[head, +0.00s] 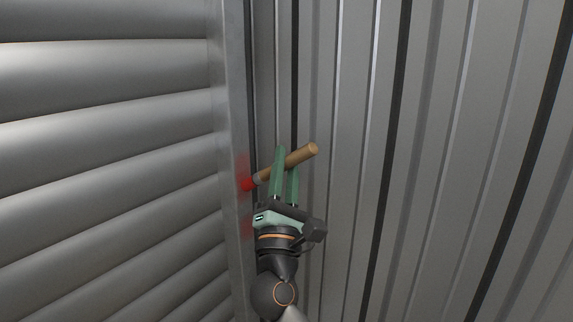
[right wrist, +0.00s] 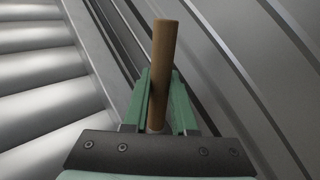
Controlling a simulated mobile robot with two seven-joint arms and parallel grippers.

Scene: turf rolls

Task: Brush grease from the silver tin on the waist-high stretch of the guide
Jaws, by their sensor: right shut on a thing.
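My right gripper (head: 284,172) is shut on the wooden handle of a brush (head: 304,155). The brush lies across the green fingers, its handle end up to the right and its red tip at the guide (head: 231,120). The guide is the upright metal channel beside the shutter. Red smears show on the guide's face around the tip. In the right wrist view the handle (right wrist: 164,50) stands up between the fingers (right wrist: 160,108), and the brush tip is hidden. The silver tin is not in view. My left gripper is not in view.
A roller shutter of wide grey slats (head: 100,130) fills the left. A ribbed grey metal wall (head: 450,150) fills the right, close behind the gripper. No loose objects show nearby.

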